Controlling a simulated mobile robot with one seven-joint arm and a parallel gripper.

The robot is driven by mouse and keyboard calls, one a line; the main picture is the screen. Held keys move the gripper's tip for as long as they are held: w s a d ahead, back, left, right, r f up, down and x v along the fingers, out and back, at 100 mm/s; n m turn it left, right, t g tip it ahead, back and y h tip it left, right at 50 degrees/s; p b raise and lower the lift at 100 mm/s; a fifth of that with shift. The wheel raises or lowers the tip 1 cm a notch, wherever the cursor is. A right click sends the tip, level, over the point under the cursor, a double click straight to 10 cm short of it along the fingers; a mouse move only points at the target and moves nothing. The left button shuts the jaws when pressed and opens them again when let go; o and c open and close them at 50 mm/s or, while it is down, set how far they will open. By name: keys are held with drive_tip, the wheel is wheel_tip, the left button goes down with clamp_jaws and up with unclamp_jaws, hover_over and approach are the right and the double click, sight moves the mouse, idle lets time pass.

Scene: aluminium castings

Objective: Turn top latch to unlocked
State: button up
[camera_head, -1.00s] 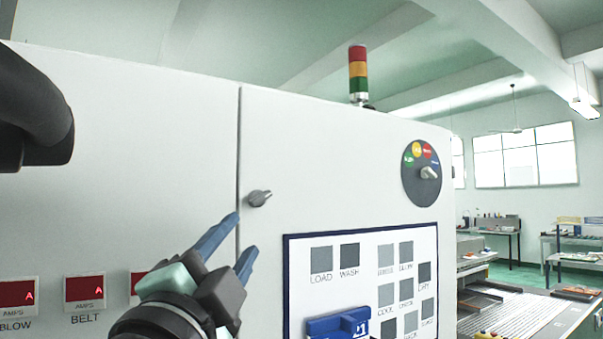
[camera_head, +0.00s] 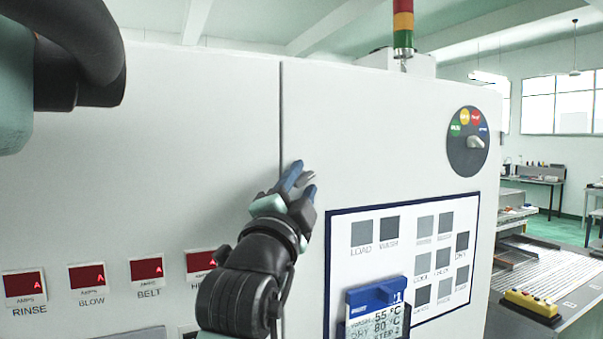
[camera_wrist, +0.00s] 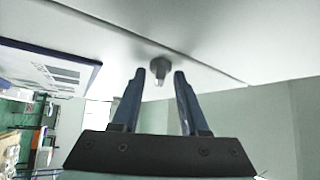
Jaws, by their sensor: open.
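The top latch (camera_wrist: 160,66) is a small grey knob on the white cabinet door, beside the door seam. In the wrist view it sits just beyond and between my fingertips, with a gap to them. In the head view the latch (camera_head: 304,179) is partly hidden behind my fingers. My gripper (camera_head: 300,180) is open, its two blue-grey fingers pointing at the latch. In the wrist view the gripper (camera_wrist: 159,78) shows both fingers apart with nothing between them. I cannot tell which way the latch's handle is turned.
Red AMPS meters (camera_head: 87,277) line the lower left. A signal tower (camera_head: 403,25) stands behind the cabinet top.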

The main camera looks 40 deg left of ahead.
clamp_jaws()
drive_tip(key=shift+f+b, duration=0.15)
drive_tip(key=shift+b, duration=0.35)
drive_tip(key=n+y+b, duration=0.4)
drive_tip(key=n+b, duration=0.1)
drive_tip(key=f+n+y+b, duration=0.1)
drive_tip(key=n+y+b, duration=0.1)
drive_tip(key=b, duration=0.1)
drive_tip(key=shift+w+d+n, duration=0.25)
drive_tip(key=shift+w+n, duration=0.05)
drive_tip(key=shift+n, duration=0.1)
drive_tip(key=n+g+y+b, duration=0.1)
drive_tip(key=n+y, duration=0.1)
drive_tip(key=n, duration=0.1)
drive_tip(key=n+g+y+b, duration=0.2)
drive_tip(key=n+y, duration=0.1)
drive_tip(key=shift+w+r, duration=0.15)
drive_tip(key=shift+r, duration=0.05)
drive_tip(key=shift+r+n+g+y, duration=0.1)
drive_tip(key=shift+n+g+y, duration=0.8)
drive_tip(key=shift+n+g, duration=0.75)
drive_tip(key=shift+r+n+g+y, duration=0.1)
drive_tip(key=shift+n+g+y, duration=1)
drive_tip(key=shift+n, duration=0.85)
drive_tip(key=shift+n+g, duration=0.5)
drive_tip(key=shift+g, duration=0.05)
